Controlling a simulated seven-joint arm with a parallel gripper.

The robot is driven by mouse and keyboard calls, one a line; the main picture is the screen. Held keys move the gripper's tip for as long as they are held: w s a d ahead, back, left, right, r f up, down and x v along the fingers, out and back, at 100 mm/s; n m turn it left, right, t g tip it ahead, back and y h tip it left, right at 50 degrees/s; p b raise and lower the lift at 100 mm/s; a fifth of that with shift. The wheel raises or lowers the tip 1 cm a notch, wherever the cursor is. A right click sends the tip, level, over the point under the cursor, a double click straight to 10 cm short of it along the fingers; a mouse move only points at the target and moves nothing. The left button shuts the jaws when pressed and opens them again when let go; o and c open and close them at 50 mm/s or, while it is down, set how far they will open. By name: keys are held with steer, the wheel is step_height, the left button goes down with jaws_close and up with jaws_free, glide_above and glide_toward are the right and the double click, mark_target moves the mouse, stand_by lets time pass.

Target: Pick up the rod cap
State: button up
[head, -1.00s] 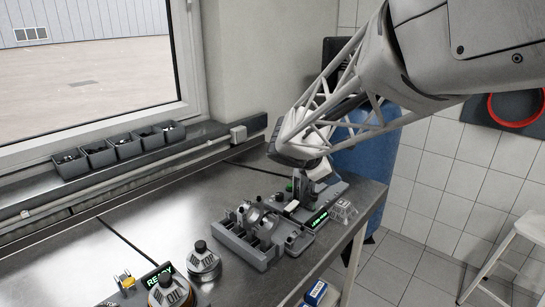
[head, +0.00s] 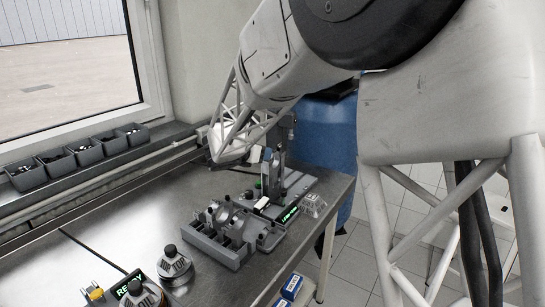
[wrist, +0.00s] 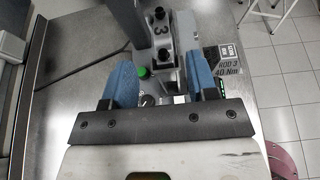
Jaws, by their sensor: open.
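A grey piece marked 3 with two dark bolts (wrist: 162,30) shows in the wrist view and looks like the rod cap. It sits at the rod station, just ahead of and between my fingers. My gripper (wrist: 160,72) is open, with a blue-padded finger on each side and nothing held. I cannot tell its height above the cap. In the head view, the rod station (head: 300,186) stands at the far right end of the bench with a dark upright.
A dark upright (wrist: 124,18) rises close to the left of the cap, with a green button (wrist: 143,72) below it. A grey cradle (head: 222,248) is in front of the station. Small bins (head: 85,152) line the window sill.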

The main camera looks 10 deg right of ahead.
mark_target(273, 156)
steer(key=shift+d, duration=0.1)
steer(key=shift+x, duration=1.25)
steer(key=shift+f, duration=0.1)
steer(key=shift+x, duration=2.5)
steer(key=shift+f, duration=0.1)
jaws_close()
